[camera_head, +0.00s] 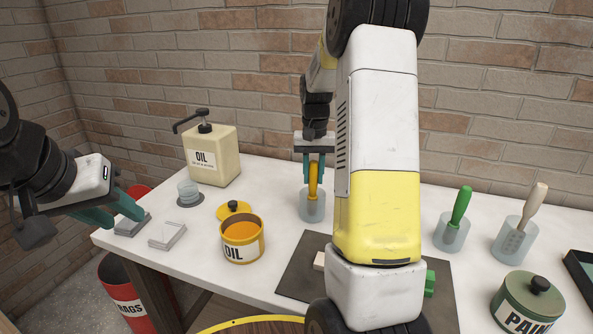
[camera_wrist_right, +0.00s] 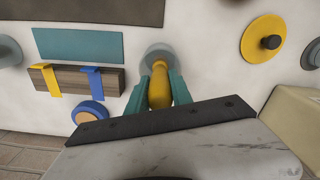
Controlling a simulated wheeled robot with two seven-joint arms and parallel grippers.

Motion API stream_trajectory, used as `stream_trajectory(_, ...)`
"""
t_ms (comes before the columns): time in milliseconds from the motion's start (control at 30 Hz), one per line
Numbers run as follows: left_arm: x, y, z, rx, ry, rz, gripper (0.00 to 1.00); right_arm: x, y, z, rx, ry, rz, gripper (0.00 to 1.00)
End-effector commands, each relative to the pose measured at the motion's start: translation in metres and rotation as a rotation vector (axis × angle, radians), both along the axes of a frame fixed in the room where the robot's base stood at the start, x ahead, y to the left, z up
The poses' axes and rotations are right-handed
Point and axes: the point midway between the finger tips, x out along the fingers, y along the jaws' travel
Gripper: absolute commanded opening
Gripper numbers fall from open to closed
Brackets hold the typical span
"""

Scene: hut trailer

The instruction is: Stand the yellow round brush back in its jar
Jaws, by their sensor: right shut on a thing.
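The yellow round brush (camera_head: 313,180) is upright, its yellow handle between the teal fingers of my right gripper (camera_head: 314,168). Its lower end meets the mouth of a translucent grey jar (camera_head: 312,208) on the white bench; I cannot tell how deep it sits. In the right wrist view the yellow handle (camera_wrist_right: 159,88) is between the fingers of my right gripper (camera_wrist_right: 163,82), with the jar (camera_wrist_right: 158,52) just beyond. My left gripper (camera_head: 120,212) is open and empty at the bench's left end, above grey flat pieces.
Green-handled (camera_head: 461,205) and cream-handled (camera_head: 534,205) brushes stand in their own jars to the right. A yellow open oil tin (camera_head: 242,240) and an oil can (camera_head: 211,155) stand left of the yellow brush's jar. A dark mat (camera_head: 300,272) lies in front; a paint pot (camera_head: 527,303) is front right.

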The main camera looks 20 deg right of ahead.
Motion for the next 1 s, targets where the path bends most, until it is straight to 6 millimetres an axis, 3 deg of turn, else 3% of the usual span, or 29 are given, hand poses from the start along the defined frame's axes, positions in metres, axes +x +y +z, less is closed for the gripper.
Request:
stream_trajectory(267, 0.0, 0.0, 0.0, 0.0, 0.0, 0.0, 0.36, 0.0, 0.0, -0.002, 0.0, -0.001, 0.0, 0.0)
stream_trajectory(300, 0.0, 0.0, 0.0, 0.0, 0.0, 0.0, 0.36, 0.0, 0.0, -0.002, 0.0, -0.001, 0.0, 0.3)
stream_trajectory(400, 0.0, 0.0, 0.0, 0.0, 0.0, 0.0, 0.36, 0.0, 0.0, -0.002, 0.0, -0.001, 0.0, 0.48)
stream_trajectory(767, 0.0, 0.0, 0.0, 0.0, 0.0, 0.0, 0.36, 0.001, 0.0, 0.002, 0.0, -0.003, 0.0, 0.48)
stream_trajectory(1000, 0.0, 0.0, 0.0, 0.0, 0.0, 0.0, 0.36, 0.002, 0.0, 0.039, -0.001, -0.007, 0.0, 0.48)
